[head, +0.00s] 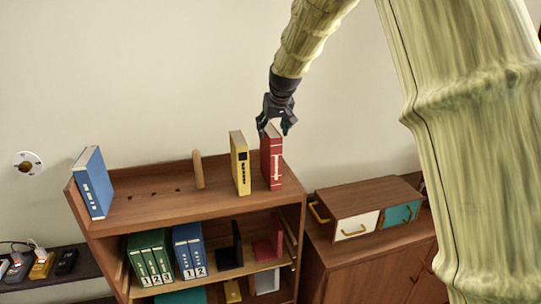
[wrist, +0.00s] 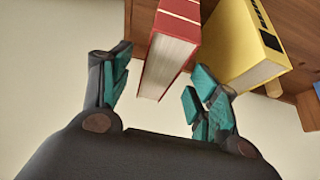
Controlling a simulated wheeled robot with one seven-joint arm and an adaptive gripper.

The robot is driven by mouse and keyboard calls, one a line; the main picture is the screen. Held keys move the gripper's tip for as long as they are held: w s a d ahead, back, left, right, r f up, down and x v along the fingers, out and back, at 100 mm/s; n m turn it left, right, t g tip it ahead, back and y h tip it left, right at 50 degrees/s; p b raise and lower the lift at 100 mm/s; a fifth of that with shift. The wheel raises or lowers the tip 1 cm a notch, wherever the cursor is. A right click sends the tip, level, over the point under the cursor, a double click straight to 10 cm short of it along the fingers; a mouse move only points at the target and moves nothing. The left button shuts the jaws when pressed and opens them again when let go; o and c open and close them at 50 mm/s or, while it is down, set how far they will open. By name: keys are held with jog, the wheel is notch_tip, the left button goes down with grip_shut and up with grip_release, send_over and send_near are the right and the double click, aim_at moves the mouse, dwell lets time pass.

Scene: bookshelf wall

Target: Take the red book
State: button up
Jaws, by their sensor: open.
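The red book (head: 272,160) stands upright on the top of the wooden bookshelf, at its right end. My gripper (head: 277,128) is at the upper end of the red book, coming from above and behind. In the wrist view the red book (wrist: 172,45) has its page edge towards me and lies between the two teal-padded fingers of my gripper (wrist: 157,92). The fingers are spread, with a visible gap on the left side; the right finger is closer to the book. I cannot tell whether either finger touches it.
A yellow book (head: 240,163) stands just left of the red one, close to my right finger in the wrist view (wrist: 235,45). A wooden peg (head: 198,170) and a blue book (head: 92,183) stand further left. A low cabinet (head: 345,192) is at right.

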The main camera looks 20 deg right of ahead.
aim_at(271, 131)
jog(key=p+x, duration=0.2)
jog(key=x, duration=0.1)
jog(key=shift+w+f, duration=0.1)
jog(key=shift+w, duration=0.1)
jog(key=shift+p+x, duration=0.35)
jog(key=shift+x, duration=0.5)
jog(key=shift+s+f, duration=0.1)
jog(key=shift+f, duration=0.1)
grip_shut()
jog(key=shift+r, duration=0.1)
